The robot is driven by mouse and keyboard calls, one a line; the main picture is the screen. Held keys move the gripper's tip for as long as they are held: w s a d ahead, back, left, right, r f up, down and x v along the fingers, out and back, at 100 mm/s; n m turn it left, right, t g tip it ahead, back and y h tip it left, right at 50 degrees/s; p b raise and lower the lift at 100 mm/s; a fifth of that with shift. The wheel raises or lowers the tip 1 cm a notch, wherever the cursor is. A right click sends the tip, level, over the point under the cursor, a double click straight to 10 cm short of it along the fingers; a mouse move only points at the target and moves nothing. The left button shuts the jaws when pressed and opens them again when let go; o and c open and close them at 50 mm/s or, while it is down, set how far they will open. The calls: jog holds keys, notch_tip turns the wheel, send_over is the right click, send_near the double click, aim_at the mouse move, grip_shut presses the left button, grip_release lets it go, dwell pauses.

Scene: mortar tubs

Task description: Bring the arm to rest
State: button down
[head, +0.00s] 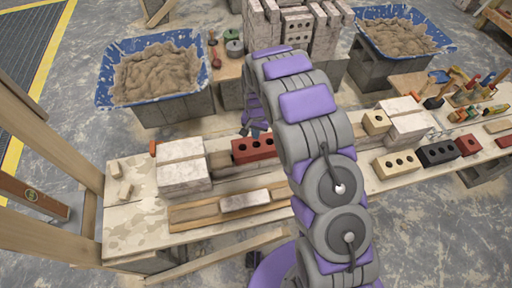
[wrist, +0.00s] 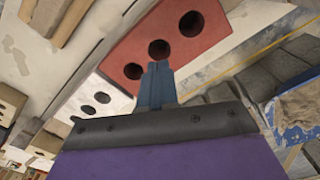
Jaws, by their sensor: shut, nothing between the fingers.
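My arm (head: 322,140) arches up from the bottom of the head view over the plank bench, and its far end bends down behind the bench. My gripper (head: 254,129) shows there, small and partly hidden by the arm. In the wrist view my gripper's blue fingers (wrist: 157,68) are together with nothing between them. The fingertips overlap the lower edge of a red brick with holes (wrist: 165,42); I cannot tell whether they touch it. The same red brick (head: 254,149) lies on the bench in the head view, just below the gripper.
Blue mortar tubs stand behind the bench at left (head: 103,92) and right (head: 440,45). Pale blocks (head: 183,175) and a dark brick (head: 437,154) lie on the bench (head: 130,225). Stacked bricks (head: 297,25) stand behind the arm. A wooden frame (head: 50,140) rises at left.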

dwell(0.3)
jog(key=s+d+r+n, duration=0.1)
jog(key=s+d+r, duration=0.5)
jog(key=r, duration=0.4)
jog(key=s+d+r, duration=0.5)
jog(key=s+r, duration=0.2)
jog(key=r, duration=0.3)
jog(key=s+d+r, duration=0.1)
jog(key=s+r, duration=0.1)
jog(key=s, duration=0.7)
jog(key=s+d+r+n+g, duration=0.1)
jog(key=s+d+r, duration=0.1)
jog(key=s, duration=0.7)
jog(key=s+d+r, duration=0.2)
jog(key=s+r, duration=0.2)
jog(key=s, duration=0.5)
jog(key=shift+d+r+n+g, duration=0.2)
jog(key=shift+n+g, duration=0.2)
jog(key=shift+w, duration=0.1)
